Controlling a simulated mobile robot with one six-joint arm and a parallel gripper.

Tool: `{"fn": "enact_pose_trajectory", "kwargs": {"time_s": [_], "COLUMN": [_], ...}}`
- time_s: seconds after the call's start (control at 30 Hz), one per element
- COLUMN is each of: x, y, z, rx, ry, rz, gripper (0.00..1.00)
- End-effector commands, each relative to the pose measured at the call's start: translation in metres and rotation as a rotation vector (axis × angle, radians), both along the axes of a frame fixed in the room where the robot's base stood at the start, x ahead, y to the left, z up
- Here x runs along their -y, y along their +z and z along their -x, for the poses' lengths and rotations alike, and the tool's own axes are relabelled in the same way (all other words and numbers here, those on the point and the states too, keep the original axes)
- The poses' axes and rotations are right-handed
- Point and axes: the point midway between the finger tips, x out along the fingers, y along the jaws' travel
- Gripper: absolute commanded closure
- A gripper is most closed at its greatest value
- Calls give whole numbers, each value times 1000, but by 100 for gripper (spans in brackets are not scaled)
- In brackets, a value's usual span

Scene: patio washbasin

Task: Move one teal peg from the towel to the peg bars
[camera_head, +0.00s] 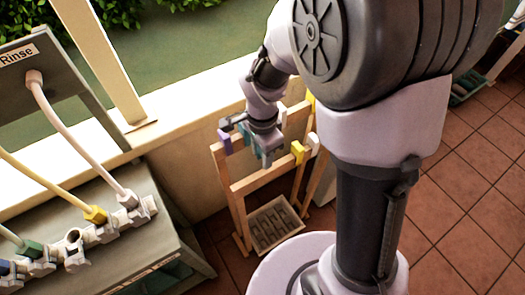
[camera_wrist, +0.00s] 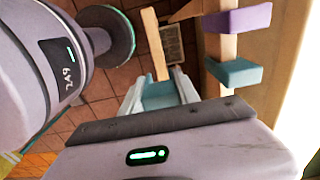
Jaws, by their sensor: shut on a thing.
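My gripper (camera_head: 266,156) is over the wooden peg bars (camera_head: 262,178), pointing down. In the wrist view its fingers (camera_wrist: 160,92) are shut on a teal peg (camera_wrist: 160,94). The end of one wooden bar (camera_wrist: 154,45) meets the held peg in that picture; I cannot tell whether they touch. Another teal peg (camera_wrist: 235,72) and a purple peg (camera_wrist: 237,19) sit on the other bar, to the right in the wrist view. The purple peg also shows in the head view (camera_head: 224,142). I cannot make out the towel in either view.
A yellow peg (camera_head: 297,152) and a white peg (camera_head: 313,144) are on the rack's right side. A grey tray (camera_head: 273,224) lies low within the rack. A washbasin unit with hoses (camera_head: 90,213) stands at left. The ledge (camera_head: 190,108) runs behind the rack.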

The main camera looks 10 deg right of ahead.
Motion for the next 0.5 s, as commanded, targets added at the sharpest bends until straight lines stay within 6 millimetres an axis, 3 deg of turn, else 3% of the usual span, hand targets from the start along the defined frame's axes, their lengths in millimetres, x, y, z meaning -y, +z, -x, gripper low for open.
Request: {"fn": "enact_pose_trajectory", "kwargs": {"time_s": [0.03, 0.5], "x": [0, 0], "y": [-11, -71], "z": [0, 0], "rx": [-1, -1], "ry": [0, 1], "rz": [0, -1], "gripper": [100, 100]}}
